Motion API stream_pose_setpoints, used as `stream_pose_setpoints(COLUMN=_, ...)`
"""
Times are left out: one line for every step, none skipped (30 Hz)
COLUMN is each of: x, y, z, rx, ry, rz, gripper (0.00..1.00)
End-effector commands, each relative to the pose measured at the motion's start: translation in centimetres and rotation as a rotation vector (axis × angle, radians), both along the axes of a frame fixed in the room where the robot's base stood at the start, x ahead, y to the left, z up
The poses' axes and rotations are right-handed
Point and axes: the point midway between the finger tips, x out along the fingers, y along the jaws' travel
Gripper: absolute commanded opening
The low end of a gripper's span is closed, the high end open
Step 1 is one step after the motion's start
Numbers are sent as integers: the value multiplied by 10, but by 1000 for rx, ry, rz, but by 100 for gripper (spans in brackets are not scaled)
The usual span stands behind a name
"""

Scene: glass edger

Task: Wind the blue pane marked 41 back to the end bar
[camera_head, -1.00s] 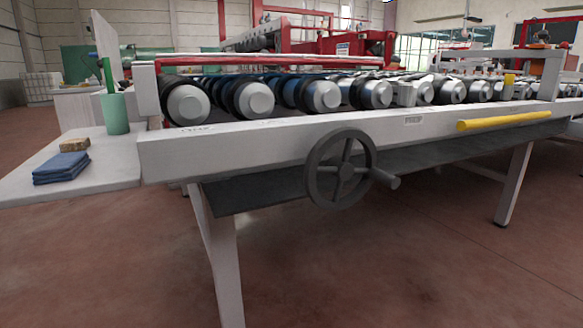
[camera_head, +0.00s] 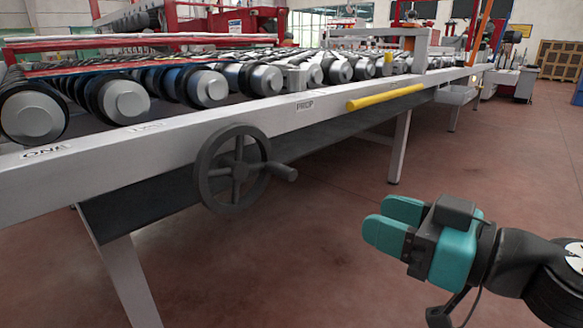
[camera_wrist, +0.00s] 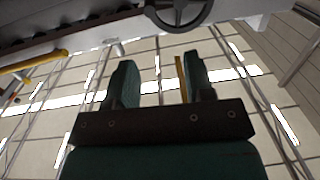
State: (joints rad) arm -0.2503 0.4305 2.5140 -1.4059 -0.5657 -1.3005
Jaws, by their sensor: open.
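The dark handwheel (camera_head: 240,170) with its crank knob (camera_head: 285,173) is on the front side of the roller table, left of centre in the head view. It also shows at the top of the wrist view (camera_wrist: 180,12). My gripper (camera_head: 388,222) is at the lower right of the head view, open and empty, pointing left and apart from the wheel. Its two teal fingers stand apart in the wrist view (camera_wrist: 158,80). Blue shows between the rollers at upper left, but I cannot make out a pane or a 41. I cannot tell which part is the end bar.
The table's pale front rail (camera_head: 340,97) runs from lower left to upper right, with labels reading ONE and PROP. A yellow bar (camera_head: 385,97) lies along it. Table legs (camera_head: 400,148) stand below.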

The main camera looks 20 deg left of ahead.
Motion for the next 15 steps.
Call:
stream_pose_setpoints(x=6, y=-1, z=0, rx=13, ry=-7, rz=-26, gripper=48)
stream_pose_setpoints(x=9, y=-1, z=1, rx=19, ry=-14, rz=-39, gripper=48)
stream_pose_setpoints(x=12, y=0, z=2, rx=23, ry=-19, rz=-49, gripper=48)
stream_pose_setpoints(x=13, y=2, z=3, rx=24, ry=-22, rz=-53, gripper=48)
stream_pose_setpoints(x=15, y=5, z=4, rx=25, ry=-24, rz=-54, gripper=48)
stream_pose_setpoints(x=17, y=9, z=5, rx=25, ry=-24, rz=-55, gripper=48)
stream_pose_setpoints(x=18, y=13, z=5, rx=25, ry=-24, rz=-54, gripper=48)
stream_pose_setpoints(x=20, y=18, z=6, rx=24, ry=-25, rz=-52, gripper=48)
stream_pose_setpoints(x=22, y=26, z=6, rx=24, ry=-24, rz=-52, gripper=48)
stream_pose_setpoints(x=25, y=32, z=6, rx=24, ry=-26, rz=-52, gripper=48)
stream_pose_setpoints(x=28, y=38, z=6, rx=24, ry=-27, rz=-52, gripper=48)
stream_pose_setpoints(x=31, y=46, z=6, rx=24, ry=-28, rz=-51, gripper=48)
stream_pose_setpoints(x=33, y=53, z=6, rx=24, ry=-28, rz=-52, gripper=48)
stream_pose_setpoints(x=36, y=59, z=6, rx=25, ry=-27, rz=-51, gripper=48)
stream_pose_setpoints(x=40, y=68, z=6, rx=25, ry=-27, rz=-52, gripper=48)
